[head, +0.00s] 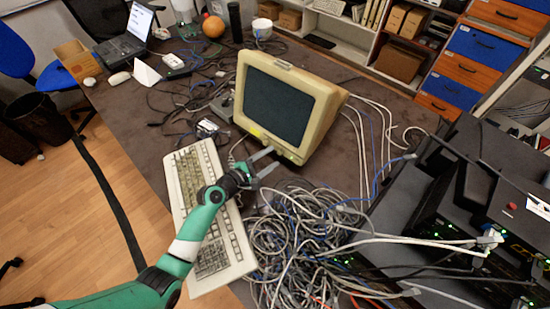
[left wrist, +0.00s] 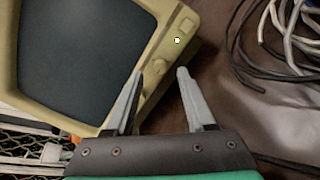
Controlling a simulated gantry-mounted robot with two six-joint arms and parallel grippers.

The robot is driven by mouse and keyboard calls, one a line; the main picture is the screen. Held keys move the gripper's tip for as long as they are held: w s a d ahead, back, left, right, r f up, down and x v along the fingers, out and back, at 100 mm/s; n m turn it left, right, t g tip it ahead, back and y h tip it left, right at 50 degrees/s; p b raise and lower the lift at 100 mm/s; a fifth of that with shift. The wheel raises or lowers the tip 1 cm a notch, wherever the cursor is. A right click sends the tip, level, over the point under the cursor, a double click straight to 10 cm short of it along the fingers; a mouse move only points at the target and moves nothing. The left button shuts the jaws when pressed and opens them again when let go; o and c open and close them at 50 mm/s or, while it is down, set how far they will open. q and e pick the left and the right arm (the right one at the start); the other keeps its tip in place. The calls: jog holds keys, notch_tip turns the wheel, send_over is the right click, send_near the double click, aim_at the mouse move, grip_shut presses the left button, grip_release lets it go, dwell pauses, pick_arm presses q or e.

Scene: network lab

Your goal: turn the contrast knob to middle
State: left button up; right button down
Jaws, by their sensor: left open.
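A beige CRT monitor (head: 285,108) with a dark screen stands on the brown table. In the left wrist view its front (left wrist: 75,55) fills the upper left. A small round knob (left wrist: 159,64) sits on its bezel strip, below a small lit light and a square button. No label is readable, and the knob's setting cannot be told. My left gripper (head: 275,158) is open at the monitor's lower front edge. In the left wrist view its fingertips (left wrist: 161,73) lie on either side of the knob, with gaps; contact is not visible.
A beige keyboard (head: 212,222) lies under my left arm. A tangled heap of cables (head: 297,235) lies right of the gripper. Black network gear (head: 450,215) stands at the right. A laptop (head: 130,40) and an orange ball (head: 213,27) are at the back left.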

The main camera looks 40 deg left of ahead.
aim_at(280, 152)
pick_arm(q)
jog(key=shift+b+x, duration=0.3)
jog(key=shift+x, duration=1.1)
grip_shut()
